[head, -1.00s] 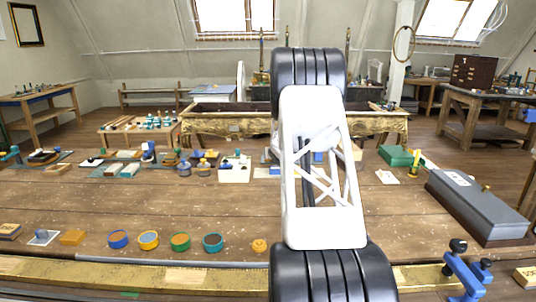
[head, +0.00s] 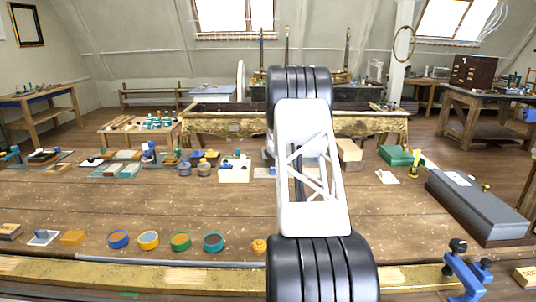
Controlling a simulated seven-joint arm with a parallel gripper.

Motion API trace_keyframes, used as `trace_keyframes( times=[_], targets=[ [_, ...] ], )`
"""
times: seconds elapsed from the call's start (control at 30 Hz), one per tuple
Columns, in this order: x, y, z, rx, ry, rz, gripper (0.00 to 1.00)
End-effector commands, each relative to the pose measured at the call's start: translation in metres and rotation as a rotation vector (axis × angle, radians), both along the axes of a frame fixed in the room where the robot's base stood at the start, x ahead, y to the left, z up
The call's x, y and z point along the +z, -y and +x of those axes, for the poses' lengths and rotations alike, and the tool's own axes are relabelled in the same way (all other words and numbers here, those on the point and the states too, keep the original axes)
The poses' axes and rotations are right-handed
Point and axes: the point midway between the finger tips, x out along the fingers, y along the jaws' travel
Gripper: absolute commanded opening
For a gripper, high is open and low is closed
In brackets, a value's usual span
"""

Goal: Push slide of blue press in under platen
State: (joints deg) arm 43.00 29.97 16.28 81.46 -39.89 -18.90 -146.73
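The blue press is mostly hidden behind my arm at the back middle of the bench. Only a small pale and blue patch (head: 270,171) shows at the arm's left edge, and I cannot tell whether it belongs to the press. The slide and the platen cannot be made out. My gripper is hidden behind my own white and black arm links, so its fingers and its contact with anything do not show.
The wooden bench (head: 140,205) has free room left of my arm. A pale wooden block (head: 350,151) stands just right of the arm. A long grey box (head: 475,205) lies at right. A blue clamp (head: 463,272) grips the front edge. Several round tins (head: 148,240) line the front.

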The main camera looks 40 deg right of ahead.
Motion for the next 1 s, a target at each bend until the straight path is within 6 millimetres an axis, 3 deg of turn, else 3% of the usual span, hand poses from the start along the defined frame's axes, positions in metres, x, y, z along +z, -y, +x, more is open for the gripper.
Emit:
trace_keyframes(
  times=[0.57,0.9,1.0],
  targets=[
    [-0.0042,0.0041,0.0071,0.0,-0.001,0.0,0.52],
    [-0.0042,0.0041,0.007,0.0,-0.001,0.0,0.02],
    [-0.0042,0.0041,0.007,0.0,-0.001,0.0,0.0]
  ],
)
